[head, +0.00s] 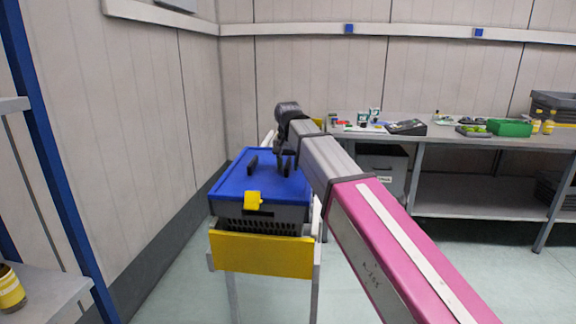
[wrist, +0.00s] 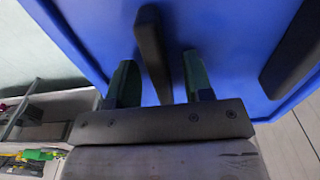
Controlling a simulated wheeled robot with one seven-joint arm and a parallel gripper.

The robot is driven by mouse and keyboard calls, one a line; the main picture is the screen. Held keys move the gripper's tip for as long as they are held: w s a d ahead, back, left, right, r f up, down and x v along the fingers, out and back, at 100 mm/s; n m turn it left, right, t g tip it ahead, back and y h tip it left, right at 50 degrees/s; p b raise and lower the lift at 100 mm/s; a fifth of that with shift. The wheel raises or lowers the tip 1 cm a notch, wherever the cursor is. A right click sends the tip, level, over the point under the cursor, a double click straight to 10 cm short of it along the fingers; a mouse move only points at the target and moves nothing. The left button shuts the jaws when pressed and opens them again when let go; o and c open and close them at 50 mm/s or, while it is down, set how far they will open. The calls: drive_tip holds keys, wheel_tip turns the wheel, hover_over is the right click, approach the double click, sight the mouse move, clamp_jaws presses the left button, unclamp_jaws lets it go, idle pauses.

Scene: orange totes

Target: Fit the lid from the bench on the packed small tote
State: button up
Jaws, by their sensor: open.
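The blue lid (head: 235,182) lies over the dark grey small tote (head: 285,215) on a stand at the left. It appears level, but I cannot tell whether its rim is fully seated. The tote's contents are hidden. The lid has two dark upright handles; the left one (head: 251,166) is free. My gripper (head: 287,160) is at the right one. In the wrist view my gripper (wrist: 160,82) is open, its fingers on either side of a dark handle (wrist: 152,50), with gaps showing between. The blue lid (wrist: 225,35) fills much of that view.
A yellow tag (head: 254,200) hangs at the tote's front, above the stand's yellow panel (head: 262,255). A wall is close on the left. The bench (head: 450,139) at the right holds a green bin (head: 510,127) and small items. A shelf rack (head: 50,285) stands at the near left.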

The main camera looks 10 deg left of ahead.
wheel_tip(320, 180, up, 11)
drive_tip(key=shift+s+f, duration=0.2)
drive_tip(key=shift+s, duration=0.05)
idle(0.5)
